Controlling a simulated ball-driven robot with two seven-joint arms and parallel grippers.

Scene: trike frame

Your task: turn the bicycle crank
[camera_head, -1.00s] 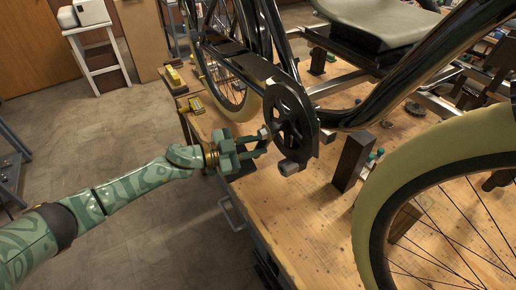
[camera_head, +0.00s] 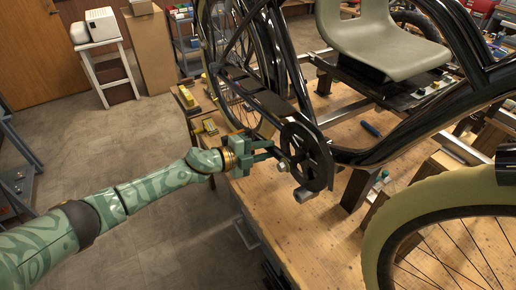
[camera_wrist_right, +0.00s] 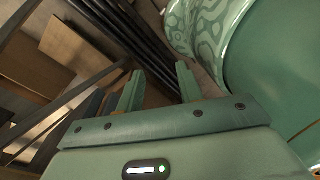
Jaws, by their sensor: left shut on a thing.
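The bicycle crank sits at the black chainring (camera_head: 318,165) on the trike frame, with a grey block (camera_head: 303,194) at its lower end. My left gripper (camera_head: 272,151) reaches in from the left and is shut on part of the crank, beside the chainring's left side. Its fingertips partly hide the exact point of contact. My right gripper (camera_wrist_right: 159,88) shows in the right wrist view with its two green fingers apart and nothing between them.
The trike frame (camera_head: 366,156) stands on a wooden workbench (camera_head: 300,240). A cream-tyred wheel (camera_head: 385,218) fills the lower right and a grey seat (camera_head: 382,42) is above. A white stool (camera_head: 103,72) stands far left. The floor left of the bench is mostly clear.

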